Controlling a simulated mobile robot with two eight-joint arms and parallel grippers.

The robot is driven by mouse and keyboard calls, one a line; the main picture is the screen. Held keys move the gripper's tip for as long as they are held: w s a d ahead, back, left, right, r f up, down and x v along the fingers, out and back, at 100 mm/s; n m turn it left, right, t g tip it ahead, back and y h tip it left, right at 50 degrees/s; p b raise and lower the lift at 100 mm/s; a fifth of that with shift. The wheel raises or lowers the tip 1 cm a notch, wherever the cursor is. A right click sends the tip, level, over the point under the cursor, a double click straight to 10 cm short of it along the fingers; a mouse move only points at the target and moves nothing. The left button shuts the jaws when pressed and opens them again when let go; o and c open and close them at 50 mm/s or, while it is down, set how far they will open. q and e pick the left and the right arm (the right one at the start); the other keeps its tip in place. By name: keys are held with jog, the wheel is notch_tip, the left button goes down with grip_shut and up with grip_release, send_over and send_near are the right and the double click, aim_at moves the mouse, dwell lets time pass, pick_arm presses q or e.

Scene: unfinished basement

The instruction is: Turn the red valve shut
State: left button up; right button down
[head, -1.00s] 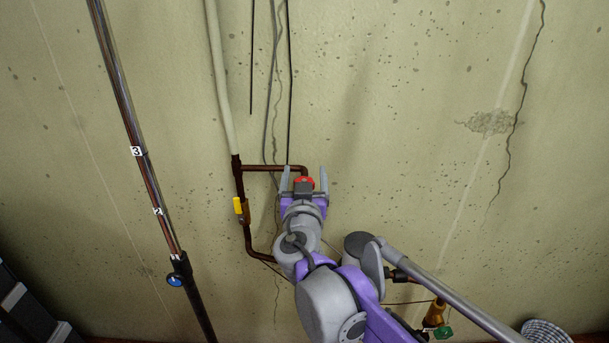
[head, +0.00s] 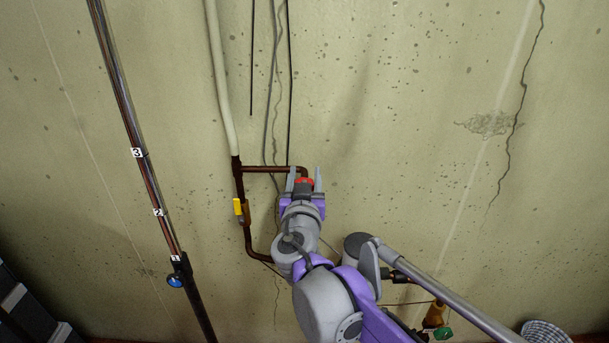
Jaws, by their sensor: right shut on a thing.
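The red valve (head: 304,181) is on the copper pipework against the wall, near the middle of the head view. My right gripper (head: 304,180) reaches up to it from below, with one finger on each side. Its fingers are closed in on the valve. The gripper's purple body and the grey arm hide the pipe below the valve. My left gripper is not in the picture.
A yellow-handled valve (head: 238,207) sits on the pipe to the left. A green-handled valve (head: 442,333) is at the lower right. A tall pipe with number tags (head: 137,153) stands at left.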

jog(key=m+h+p, duration=0.1)
jog(key=m+h, duration=0.1)
jog(key=h, duration=0.1)
jog(key=m+h+p, duration=0.1)
jog(key=shift+d+r+g+h+p, duration=0.15)
jog(key=shift+d+g+h+p, duration=0.15)
jog(key=shift+g, duration=0.1)
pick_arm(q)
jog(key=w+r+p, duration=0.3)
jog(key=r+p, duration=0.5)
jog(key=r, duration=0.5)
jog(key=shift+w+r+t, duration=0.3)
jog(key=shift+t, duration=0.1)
pick_arm(e)
jog(key=shift+s+d+m+g+h, duration=0.35)
jog(key=shift+s+m+g+h, duration=0.05)
jog(key=shift+m+g+h, duration=1.75)
jog(key=shift+s+d+m+g+h, duration=0.4)
jog(key=shift+m+g+h, duration=1.55)
jog(key=shift+g, duration=0.35)
jog(key=shift+s+d+m+g+h, duration=0.35)
jog(key=shift+m+g+h, duration=1.7)
jog(key=shift+g, duration=0.2)
jog(key=shift+c, duration=1.5)
grip_release()
